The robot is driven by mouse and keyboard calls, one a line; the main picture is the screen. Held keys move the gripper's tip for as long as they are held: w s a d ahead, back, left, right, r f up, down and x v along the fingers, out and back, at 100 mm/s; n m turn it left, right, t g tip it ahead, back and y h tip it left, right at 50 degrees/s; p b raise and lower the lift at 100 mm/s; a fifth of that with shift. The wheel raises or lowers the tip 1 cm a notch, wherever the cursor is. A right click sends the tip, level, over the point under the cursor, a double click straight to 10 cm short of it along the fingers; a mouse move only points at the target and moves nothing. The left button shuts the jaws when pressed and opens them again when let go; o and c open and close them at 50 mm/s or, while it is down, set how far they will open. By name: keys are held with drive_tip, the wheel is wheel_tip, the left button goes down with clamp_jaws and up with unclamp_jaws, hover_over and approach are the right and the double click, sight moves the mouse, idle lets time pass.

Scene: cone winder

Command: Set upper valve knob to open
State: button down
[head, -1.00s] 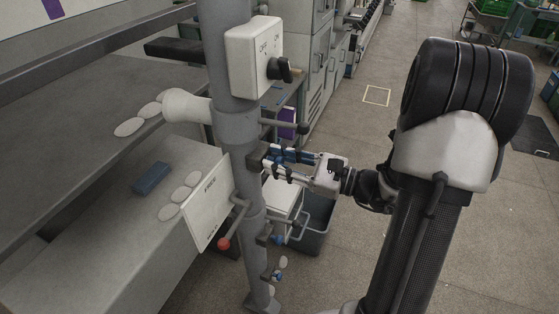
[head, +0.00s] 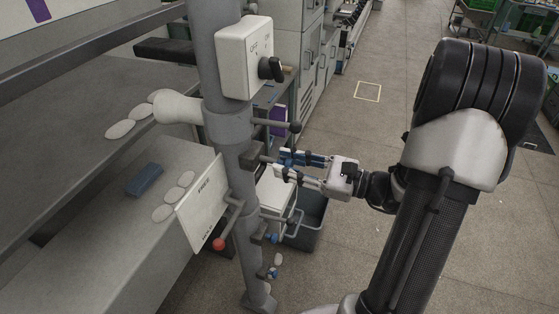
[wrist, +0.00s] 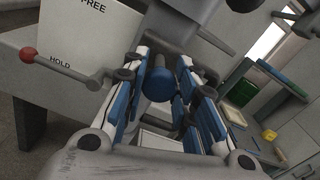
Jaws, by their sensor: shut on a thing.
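The upper valve (head: 252,160) is a dark fitting with a short stem on the right side of the grey post. My gripper (head: 284,166) reaches it from the right, level with the stem, its blue-padded fingers closed in. In the wrist view, the round blue upper valve knob (wrist: 157,84) sits between the finger pads, and my gripper (wrist: 166,78) is shut on it. In the head view the fingers mostly hide this knob. Its open or closed marking does not show.
Above is a white switch box (head: 244,58) with a black knob. A dark-tipped lever (head: 275,125) sticks out just above my fingers. Left is the FREE/HOLD plate (head: 200,203) with a red-ball lever (head: 218,244). Lower blue knobs (head: 273,238) and a grey bin (head: 308,222) are below.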

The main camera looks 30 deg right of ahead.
drive_tip(key=c, duration=1.7)
unclamp_jaws()
drive_tip(key=shift+s+d, duration=0.1)
drive_tip(key=shift+o, duration=0.8)
drive_tip(key=shift+s, duration=0.1)
drive_tip(key=shift+o, duration=1.3)
drive_tip(key=v, duration=1.2)
